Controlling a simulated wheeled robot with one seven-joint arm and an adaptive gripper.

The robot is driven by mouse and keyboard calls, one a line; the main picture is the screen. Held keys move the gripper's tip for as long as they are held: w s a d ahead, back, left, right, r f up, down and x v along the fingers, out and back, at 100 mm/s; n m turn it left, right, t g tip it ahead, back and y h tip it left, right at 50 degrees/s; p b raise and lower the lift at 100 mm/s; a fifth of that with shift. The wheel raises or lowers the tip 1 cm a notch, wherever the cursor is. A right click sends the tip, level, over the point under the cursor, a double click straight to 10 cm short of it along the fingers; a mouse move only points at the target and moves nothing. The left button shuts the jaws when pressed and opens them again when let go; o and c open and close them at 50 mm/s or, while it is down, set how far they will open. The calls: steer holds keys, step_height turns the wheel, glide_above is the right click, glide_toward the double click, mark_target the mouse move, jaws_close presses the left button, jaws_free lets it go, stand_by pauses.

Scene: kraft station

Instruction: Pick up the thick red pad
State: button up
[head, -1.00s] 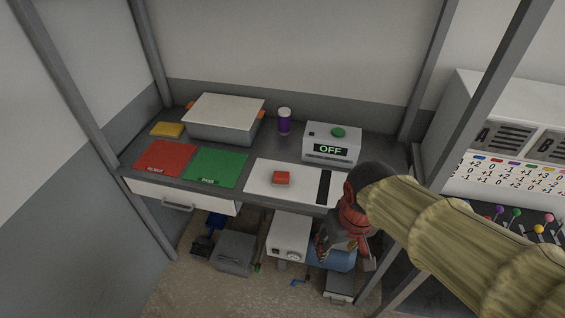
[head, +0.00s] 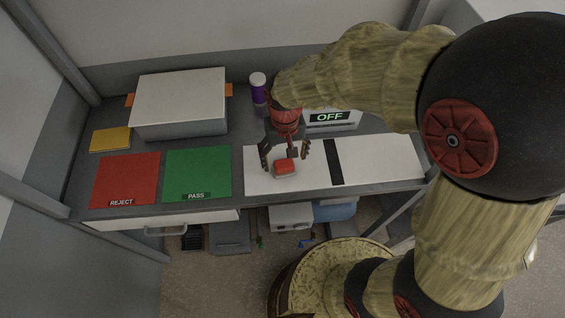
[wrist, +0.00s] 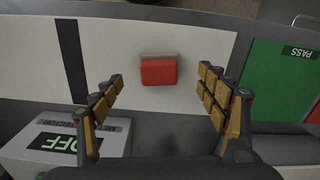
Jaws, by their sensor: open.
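The thick red pad (head: 285,165) lies on the white sheet (head: 258,182) on the bench, with a pale grey base or edge showing along one side. In the wrist view the pad (wrist: 158,73) sits on the white surface, beyond the fingertips and between their lines. My gripper (head: 285,153) is over the sheet, its fingers spread to either side of the pad in the head view. In the wrist view my gripper (wrist: 163,82) is open and empty. The pad appears apart from both fingers; the exact height above it is hard to tell.
A grey box showing OFF (head: 331,118) stands behind the sheet, close to my arm. The green PASS mat (head: 197,172), red REJECT mat (head: 125,178), yellow block (head: 110,139) and large lidded box (head: 180,98) are to the left.

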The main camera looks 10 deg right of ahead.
mark_target(284, 163)
steer(key=shift+w+a+f, duration=0.1)
steer(key=shift+w+f, duration=0.1)
steer(key=shift+f, duration=0.65)
steer(key=f, duration=0.1)
steer(key=f+b, duration=0.1)
steer(key=f, duration=0.2)
steer(key=shift+w+f+b, duration=0.3)
steer(key=shift+b, duration=0.1)
steer(key=shift+r, duration=0.1)
steer(key=shift+c, duration=1.1)
steer(key=c, duration=1)
